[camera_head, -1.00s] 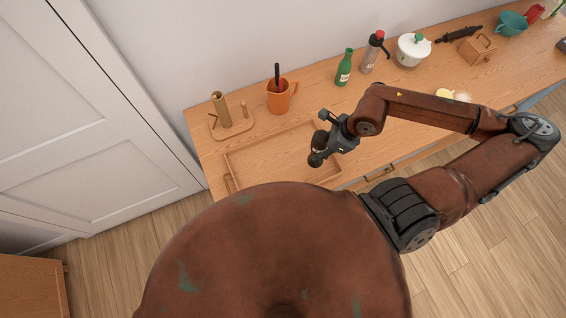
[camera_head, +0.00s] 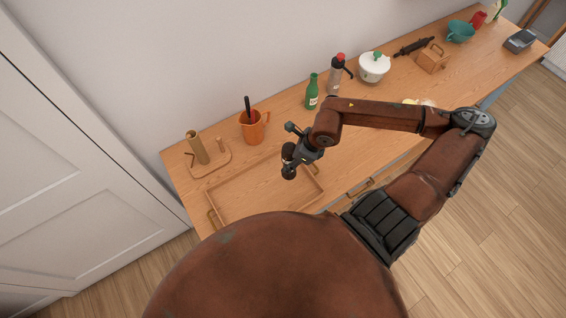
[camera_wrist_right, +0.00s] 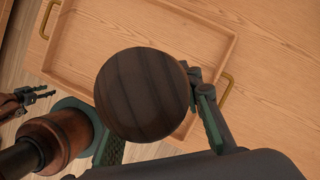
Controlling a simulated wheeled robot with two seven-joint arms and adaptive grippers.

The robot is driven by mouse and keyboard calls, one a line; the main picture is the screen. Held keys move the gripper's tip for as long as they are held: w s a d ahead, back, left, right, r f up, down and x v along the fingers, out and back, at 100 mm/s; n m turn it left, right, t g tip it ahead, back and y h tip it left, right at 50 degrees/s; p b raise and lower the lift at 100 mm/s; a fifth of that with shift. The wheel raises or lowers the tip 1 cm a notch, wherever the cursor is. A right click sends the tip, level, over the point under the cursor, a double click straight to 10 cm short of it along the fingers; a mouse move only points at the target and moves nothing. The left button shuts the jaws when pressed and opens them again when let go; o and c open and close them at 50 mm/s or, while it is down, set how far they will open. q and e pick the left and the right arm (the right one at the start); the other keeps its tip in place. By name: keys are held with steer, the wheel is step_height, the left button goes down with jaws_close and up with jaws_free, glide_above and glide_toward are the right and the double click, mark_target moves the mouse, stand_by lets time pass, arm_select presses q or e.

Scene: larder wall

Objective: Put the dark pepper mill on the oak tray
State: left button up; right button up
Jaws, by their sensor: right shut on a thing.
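The dark pepper mill (camera_head: 289,168) is held in my right gripper (camera_head: 297,155), which is shut on it. In the right wrist view the mill's round, dark wooden end (camera_wrist_right: 143,95) faces the camera and hides part of the right gripper (camera_wrist_right: 200,105). The oak tray (camera_head: 250,188) lies on the counter, shallow and rectangular, with a brass-coloured handle at each end. The mill appears above the tray's right part; its exact height is unclear. The tray also shows in the right wrist view (camera_wrist_right: 90,40). A dark-fingered gripper, apparently my left one (camera_wrist_right: 40,96), shows at that view's left edge.
Behind the tray stand a small board with a brass-coloured cylinder (camera_head: 197,147) and an orange jug (camera_head: 253,127). A green bottle (camera_head: 312,92), a red-topped bottle (camera_head: 336,74) and a white pot (camera_head: 374,67) stand further right. The tray's visible floor is empty.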

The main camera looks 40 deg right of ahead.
steer(key=w+f+p, duration=0.1)
steer(key=f, duration=0.2)
steer(key=w+d+f, duration=0.1)
steer(key=w+f, duration=0.1)
steer(key=f, duration=0.1)
steer(key=w+f+p, duration=0.1)
steer(key=w+f, duration=0.1)
steer(key=f, duration=0.1)
steer(key=shift+w+d+p, duration=0.1)
steer(key=shift+d+p, duration=0.1)
steer(key=shift+p, duration=0.15)
steer(key=shift+f, duration=0.2)
steer(key=o, duration=1.4)
steer(key=shift+r, duration=0.1)
